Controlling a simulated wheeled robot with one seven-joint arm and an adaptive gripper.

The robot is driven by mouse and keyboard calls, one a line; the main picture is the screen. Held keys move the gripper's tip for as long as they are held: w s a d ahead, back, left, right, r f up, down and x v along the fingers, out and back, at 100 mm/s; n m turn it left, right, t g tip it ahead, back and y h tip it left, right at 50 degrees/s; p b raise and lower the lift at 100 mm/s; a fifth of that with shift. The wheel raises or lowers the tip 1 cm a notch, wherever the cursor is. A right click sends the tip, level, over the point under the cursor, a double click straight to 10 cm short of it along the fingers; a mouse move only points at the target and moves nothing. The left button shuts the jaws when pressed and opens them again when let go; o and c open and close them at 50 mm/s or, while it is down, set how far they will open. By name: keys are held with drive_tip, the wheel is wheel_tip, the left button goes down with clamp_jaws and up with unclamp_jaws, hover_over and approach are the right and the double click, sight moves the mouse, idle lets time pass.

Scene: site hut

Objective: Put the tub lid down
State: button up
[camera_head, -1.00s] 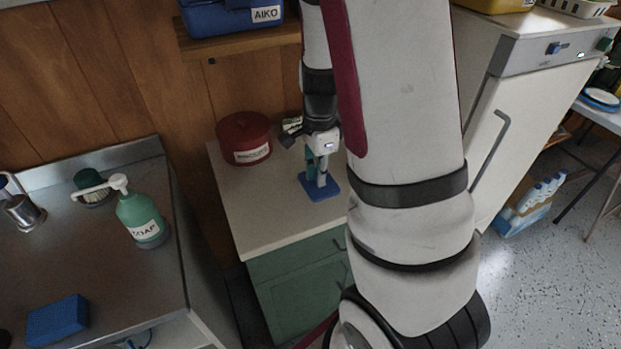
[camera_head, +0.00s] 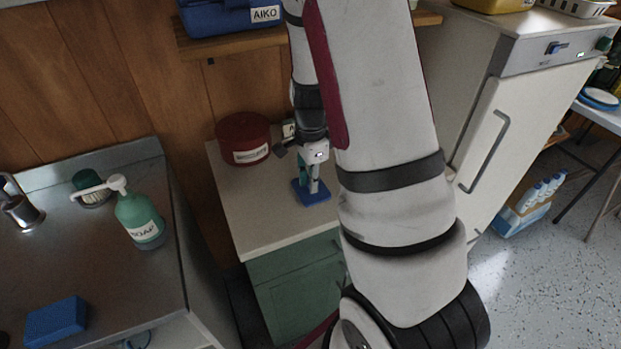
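The tub lid (camera_head: 311,192) looks like a flat blue square. It is at the lower end of my gripper (camera_head: 313,182), over the pale top of the green cabinet. My gripper points down and its fingers meet the lid near its middle; it appears shut on it. I cannot tell whether the lid touches the worktop (camera_head: 259,218) or is slightly above it. My arm hides the right part of the worktop.
A red labelled tin (camera_head: 243,138) stands at the back left of the worktop, with a small item partly hidden beside it. A shelf (camera_head: 235,44) with a blue box (camera_head: 228,17) is above. The worktop's front left is clear. A fridge (camera_head: 490,130) stands to the right.

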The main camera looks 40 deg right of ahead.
drive_tip(key=shift+o, duration=1.1)
drive_tip(key=s+a+r+n+t, duration=0.1)
drive_tip(key=a+r+n, duration=0.15)
drive_tip(key=r, duration=0.65)
drive_tip(key=s+a+r+n, duration=0.1)
drive_tip(key=a+r+n, duration=0.15)
drive_tip(key=r, duration=0.65)
drive_tip(key=s+a+r+n+t, duration=0.3)
drive_tip(key=s+a+r+n, duration=0.5)
drive_tip(key=s+a+n, duration=0.4)
drive_tip(key=s+n, duration=0.2)
drive_tip(key=n, duration=0.2)
drive_tip(key=shift+a+r+t+p, duration=0.2)
drive_tip(key=shift+a+t+p, duration=0.15)
drive_tip(key=shift+t, duration=0.05)
